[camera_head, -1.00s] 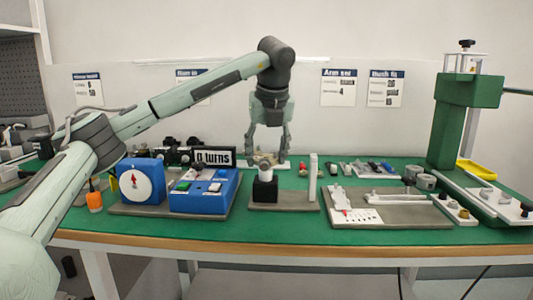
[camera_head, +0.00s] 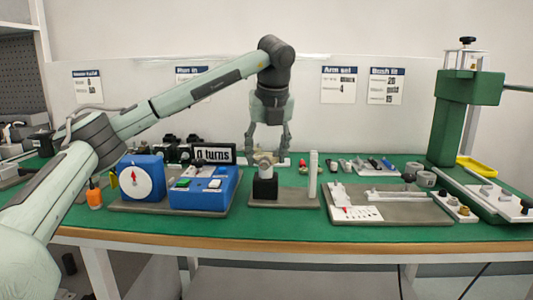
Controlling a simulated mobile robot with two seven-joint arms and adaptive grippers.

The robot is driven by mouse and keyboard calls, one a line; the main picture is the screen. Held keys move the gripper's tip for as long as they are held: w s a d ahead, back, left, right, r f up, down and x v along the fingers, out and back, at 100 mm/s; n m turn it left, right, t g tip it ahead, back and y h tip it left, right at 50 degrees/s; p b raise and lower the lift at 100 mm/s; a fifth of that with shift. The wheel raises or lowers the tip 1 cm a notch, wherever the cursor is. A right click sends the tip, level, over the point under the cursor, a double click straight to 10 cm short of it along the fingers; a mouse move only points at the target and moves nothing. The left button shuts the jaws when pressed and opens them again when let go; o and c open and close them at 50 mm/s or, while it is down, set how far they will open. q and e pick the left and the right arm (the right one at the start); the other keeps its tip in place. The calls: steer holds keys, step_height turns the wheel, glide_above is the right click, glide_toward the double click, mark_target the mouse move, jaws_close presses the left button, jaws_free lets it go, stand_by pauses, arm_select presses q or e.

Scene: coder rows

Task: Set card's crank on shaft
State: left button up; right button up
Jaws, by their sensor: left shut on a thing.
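My left gripper (camera_head: 268,158) points straight down over the back middle of the bench, behind the black block in this view. It is shut on a small pale part between its fingertips; whether this is the crank I cannot tell. The black block (camera_head: 265,188) stands on a grey base plate (camera_head: 292,201) and has a round grey metal piece (camera_head: 264,168) on top, possibly the shaft. A white upright post (camera_head: 313,176) stands at the right of the same plate. The wall card headed "Arm set" (camera_head: 338,85) reads 4. My right gripper is not in view.
A blue box with a dial (camera_head: 142,181) and a blue switch box (camera_head: 203,191) stand left, before a "0 turns" display (camera_head: 213,155). A grey tray (camera_head: 400,212) with parts lies right. A green press (camera_head: 452,115) and yellow tray (camera_head: 479,167) stand far right.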

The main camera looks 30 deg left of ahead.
arm_select(q)
steer(key=o, duration=1.3)
steer(key=shift+f, duration=0.1)
steer(key=v, duration=1.2)
